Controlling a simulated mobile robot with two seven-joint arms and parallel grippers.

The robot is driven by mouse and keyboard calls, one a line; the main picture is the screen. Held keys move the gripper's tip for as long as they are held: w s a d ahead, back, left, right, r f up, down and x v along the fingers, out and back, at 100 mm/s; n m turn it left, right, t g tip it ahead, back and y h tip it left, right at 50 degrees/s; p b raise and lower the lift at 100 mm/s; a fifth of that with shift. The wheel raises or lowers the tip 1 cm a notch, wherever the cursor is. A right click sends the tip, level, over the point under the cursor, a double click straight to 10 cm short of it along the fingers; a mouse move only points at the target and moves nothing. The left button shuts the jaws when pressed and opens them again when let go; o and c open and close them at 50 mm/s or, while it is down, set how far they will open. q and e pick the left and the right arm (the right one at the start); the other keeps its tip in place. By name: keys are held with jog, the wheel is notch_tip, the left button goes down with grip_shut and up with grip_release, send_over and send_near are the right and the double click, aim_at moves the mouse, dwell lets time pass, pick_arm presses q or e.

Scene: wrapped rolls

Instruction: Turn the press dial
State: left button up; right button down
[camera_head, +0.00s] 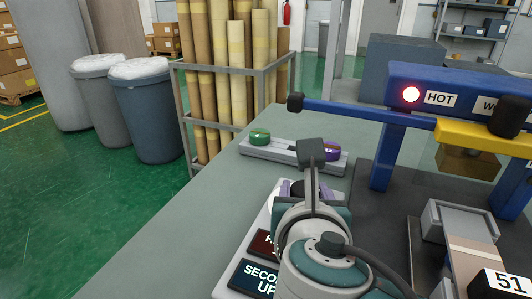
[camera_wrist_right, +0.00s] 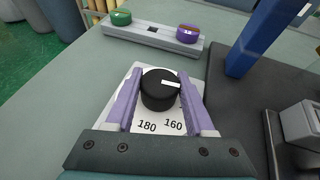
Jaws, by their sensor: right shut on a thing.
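The press dial (camera_wrist_right: 158,92) is a round black knob with a white mark on top, set on a white plate (camera_wrist_right: 128,82). In the right wrist view the mark points right, and the numbers 180 and 160 show on the near side of the plate. My right gripper (camera_wrist_right: 160,80) has its purple fingers shut on the knob from both sides. In the head view my right gripper (camera_head: 303,188) and wrist hide most of the dial. The blue press (camera_head: 385,145) stands to the right, with a lit red lamp (camera_head: 411,94) beside a HOT label. My left gripper is not in view.
A grey bar with a green button (camera_head: 260,137) and a purple button (camera_head: 327,149) lies beyond the dial. A dark SECONDS UP sign (camera_head: 252,279) is on the near plate. The table's left part is clear.

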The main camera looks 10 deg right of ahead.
jog(key=shift+m+h, duration=0.4)
jog(key=shift+c, duration=1.3)
grip_release()
jog(key=shift+s+a+r, duration=0.15)
jog(key=shift+s+r, duration=0.1)
jog(key=shift+s, duration=0.1)
jog(key=p+v, duration=0.2)
jog(key=v, duration=0.5)
jog(key=shift+s+a+r, duration=0.2)
jog(key=shift+s, duration=0.05)
jog(key=shift+s+a+r+p, duration=0.25)
jog(key=shift+s+p, duration=0.05)
jog(key=shift+s, duration=0.3)
